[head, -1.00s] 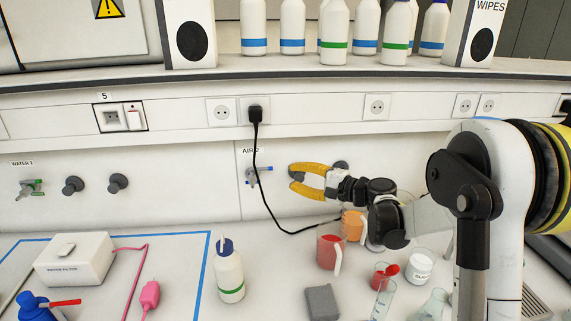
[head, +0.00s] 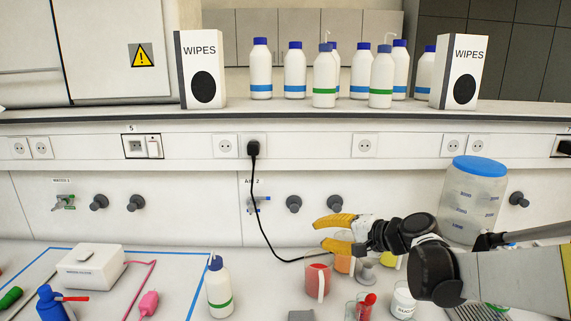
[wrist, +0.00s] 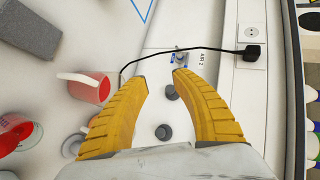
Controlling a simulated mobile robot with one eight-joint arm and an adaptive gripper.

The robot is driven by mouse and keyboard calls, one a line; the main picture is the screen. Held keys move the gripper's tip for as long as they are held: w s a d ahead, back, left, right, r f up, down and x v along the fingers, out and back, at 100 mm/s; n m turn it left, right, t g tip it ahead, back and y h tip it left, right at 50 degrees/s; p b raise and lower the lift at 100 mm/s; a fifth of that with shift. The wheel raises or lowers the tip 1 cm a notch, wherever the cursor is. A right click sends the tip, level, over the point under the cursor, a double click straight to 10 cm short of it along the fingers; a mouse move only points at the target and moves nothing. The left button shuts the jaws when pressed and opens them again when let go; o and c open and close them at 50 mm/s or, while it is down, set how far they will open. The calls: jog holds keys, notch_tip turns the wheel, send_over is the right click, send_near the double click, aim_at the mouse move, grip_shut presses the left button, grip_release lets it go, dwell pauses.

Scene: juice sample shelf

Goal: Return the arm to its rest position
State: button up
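My gripper (head: 320,232) has two yellow ribbed fingers and is at the right of centre in the head view, pointing left. It is above the bench, in front of the white back panel. Its fingers also show in the wrist view (wrist: 160,76), spread apart with nothing between them. The arm reaches in from the right edge of the head view. A red beaker (head: 317,281) stands on the bench below the gripper, apart from it.
A large clear jar with a blue lid (head: 474,200) is beside my arm. White bottles (head: 261,72) stand on the shelf between two WIPES boxes (head: 203,70). A white bottle with a green band (head: 219,288) is on the bench. A black cable (head: 254,200) hangs from a socket.

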jog(key=s+d+f+n+h, duration=0.2)
jog(key=s+d+h, duration=0.1)
jog(key=s, duration=0.6)
jog(key=s+d+f+n+g+h+b, duration=0.1)
jog(key=s+d+f+n+h, duration=0.1)
jog(key=s, duration=0.8)
jog(key=s+d+f+n+g+h+b, duration=0.1)
jog(key=s+d+f+n+h, duration=0.2)
jog(key=s, duration=0.7)
jog(key=shift+d+n+h, duration=0.3)
jog(key=shift+d+h, duration=0.15)
jog(key=shift+h, duration=0.25)
jog(key=shift+s+f, duration=0.1)
